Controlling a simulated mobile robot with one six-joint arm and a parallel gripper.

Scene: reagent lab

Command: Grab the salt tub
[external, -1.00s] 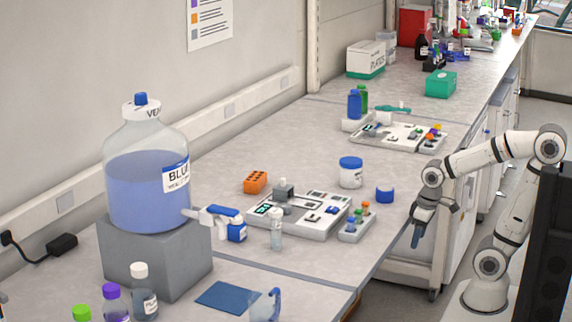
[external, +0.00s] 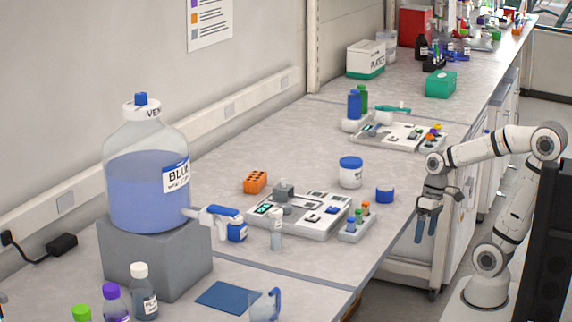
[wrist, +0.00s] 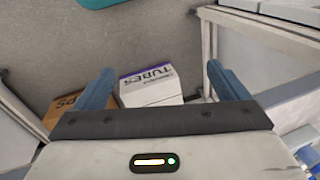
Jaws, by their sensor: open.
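A white tub with a blue lid (external: 350,172), which looks like the salt tub, stands upright on the bench; its label is too small to read. My gripper (external: 427,231) points down past the bench's front edge, to the right of the tub and apart from it. In the wrist view my gripper (wrist: 160,90) has its blue fingers spread wide with nothing between them. The tub is not in the wrist view, which shows the floor and boxes below.
A blue cap-like piece (external: 384,195) sits near the bench edge. A grey instrument tray (external: 290,229), a small vial rack (external: 355,228) and an orange block (external: 256,182) are near the tub. In the wrist view, a white TUBES box (wrist: 150,88) stands below.

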